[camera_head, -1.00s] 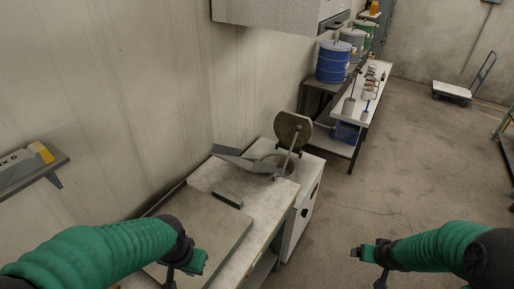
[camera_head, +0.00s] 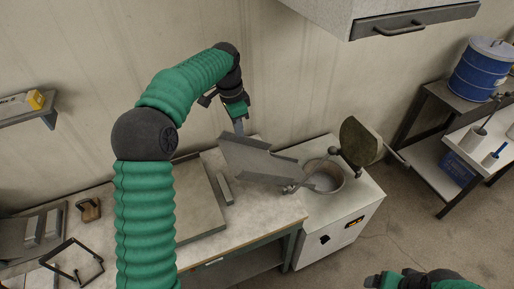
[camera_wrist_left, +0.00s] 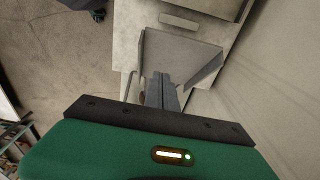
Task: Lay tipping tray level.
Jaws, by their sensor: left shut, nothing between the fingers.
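The tipping tray (camera_head: 262,160) is a grey metal trough with raised side walls, at the right end of the workbench. It appears tilted, sloping down toward the round pot (camera_head: 326,178). My left gripper (camera_head: 240,130) is shut and empty at the tray's far left corner, close to the wall. I cannot tell whether it touches the tray. In the left wrist view the tray (camera_wrist_left: 182,48) spreads out beyond the shut fingers (camera_wrist_left: 164,92). My right gripper (camera_head: 374,281) is at the bottom edge, partly cut off, and its jaws are unclear.
A round lid (camera_head: 360,142) stands raised beside the pot. A flat grey plate (camera_head: 198,205) and a small bar (camera_head: 225,188) lie left of the tray. A cabinet with a handle (camera_head: 392,31) hangs above right. Floor is free at lower right.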

